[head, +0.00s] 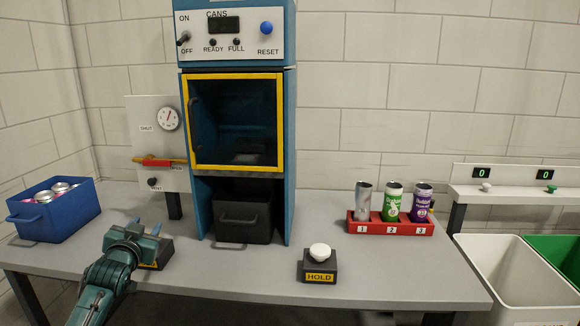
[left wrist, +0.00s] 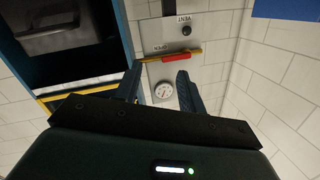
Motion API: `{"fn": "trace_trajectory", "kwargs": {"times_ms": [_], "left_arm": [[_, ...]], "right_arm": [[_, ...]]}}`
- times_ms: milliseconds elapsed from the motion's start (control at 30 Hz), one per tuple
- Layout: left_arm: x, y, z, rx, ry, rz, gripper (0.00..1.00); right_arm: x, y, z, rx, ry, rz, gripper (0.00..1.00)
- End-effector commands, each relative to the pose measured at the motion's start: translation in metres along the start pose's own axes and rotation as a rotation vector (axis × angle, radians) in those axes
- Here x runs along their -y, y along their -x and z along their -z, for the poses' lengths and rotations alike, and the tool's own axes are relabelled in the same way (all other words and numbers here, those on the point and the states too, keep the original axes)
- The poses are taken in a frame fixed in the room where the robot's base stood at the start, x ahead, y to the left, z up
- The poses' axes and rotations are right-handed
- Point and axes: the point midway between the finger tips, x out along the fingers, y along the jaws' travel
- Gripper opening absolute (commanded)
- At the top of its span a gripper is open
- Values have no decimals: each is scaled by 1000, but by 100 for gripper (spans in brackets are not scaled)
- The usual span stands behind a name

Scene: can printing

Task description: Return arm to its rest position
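My left gripper (head: 146,232) is above the left part of the grey table, in front of the panel. In the left wrist view its two fingers (left wrist: 160,82) are apart with nothing between them. That view is upside down. It shows the gauge (left wrist: 163,91) and the red-handled yellow lever (left wrist: 176,57) beyond the fingers, and I see no contact. In the head view the gauge (head: 168,118) and the level lever (head: 157,163) are on a white panel (head: 145,108). My right gripper is not in view.
The blue machine (head: 288,190) has a yellow-framed window and a black bin (head: 242,219) below. A blue crate (head: 54,222) of cans is left. A HOLD button (head: 320,250), red can rack (head: 390,229) and white bin (head: 512,268) are right. A dark base (head: 165,252) is partly behind my gripper.

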Motion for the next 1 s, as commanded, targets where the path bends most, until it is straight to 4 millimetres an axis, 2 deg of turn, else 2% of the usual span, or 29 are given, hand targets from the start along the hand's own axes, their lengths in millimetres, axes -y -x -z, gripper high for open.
{"fn": "trace_trajectory", "kwargs": {"times_ms": [33,167,267,367,467,533,700,800,900,1000], "left_arm": [[-24,13,-26,30,-3,-38,40],[-61,42,-65,72,-3,-99,40],[-93,72,-97,112,4,-153,40],[-129,114,-132,161,19,-216,40],[-166,170,-166,220,47,-286,40],[-190,214,-186,265,74,-334,40],[-230,312,-211,366,150,-421,40],[-241,354,-215,411,188,-449,40],[-248,381,-216,441,214,-466,40],[-250,393,-215,454,226,-473,40]], "right_arm": [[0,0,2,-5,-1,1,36],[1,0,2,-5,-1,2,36],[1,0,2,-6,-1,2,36],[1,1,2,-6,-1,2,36],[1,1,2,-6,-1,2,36],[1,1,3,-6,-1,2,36],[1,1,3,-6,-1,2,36],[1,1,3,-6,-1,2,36],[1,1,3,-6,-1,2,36],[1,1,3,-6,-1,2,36]]}}
